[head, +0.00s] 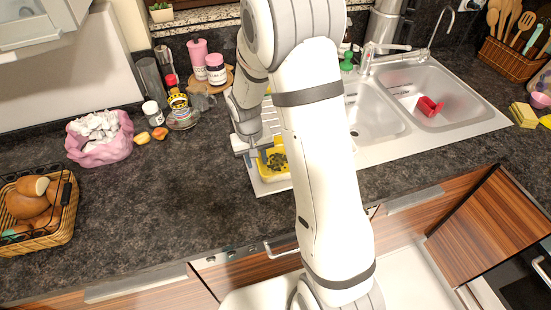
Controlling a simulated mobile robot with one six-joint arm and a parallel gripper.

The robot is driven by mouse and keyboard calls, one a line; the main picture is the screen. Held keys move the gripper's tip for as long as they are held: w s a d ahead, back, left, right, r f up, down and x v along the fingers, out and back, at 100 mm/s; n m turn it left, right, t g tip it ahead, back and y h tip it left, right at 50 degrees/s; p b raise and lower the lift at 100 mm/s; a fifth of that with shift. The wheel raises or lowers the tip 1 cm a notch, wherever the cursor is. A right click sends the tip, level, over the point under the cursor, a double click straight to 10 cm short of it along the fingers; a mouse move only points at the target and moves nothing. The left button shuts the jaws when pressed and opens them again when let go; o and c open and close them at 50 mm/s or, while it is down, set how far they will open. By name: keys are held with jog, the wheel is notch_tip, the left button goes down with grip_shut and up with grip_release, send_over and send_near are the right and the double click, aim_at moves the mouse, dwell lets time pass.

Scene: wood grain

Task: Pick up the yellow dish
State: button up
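The yellow dish (266,172) sits on the left drainboard of the sink unit, partly hidden behind my white arm. It has dark contents or a dark pattern inside. My gripper (257,154) is at the dish's back left side, with a finger reaching to its rim area. My arm hides part of the gripper, and I cannot tell whether the fingers touch the dish or how far apart they are.
The steel sink (440,95) with a red item (429,107) lies to the right. Left are a pink bag (98,150), small jars (153,113) and a bread basket (62,222). The dark counter (170,205) is clear at front left.

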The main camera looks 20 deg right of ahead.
grip_shut()
dwell(0.6)
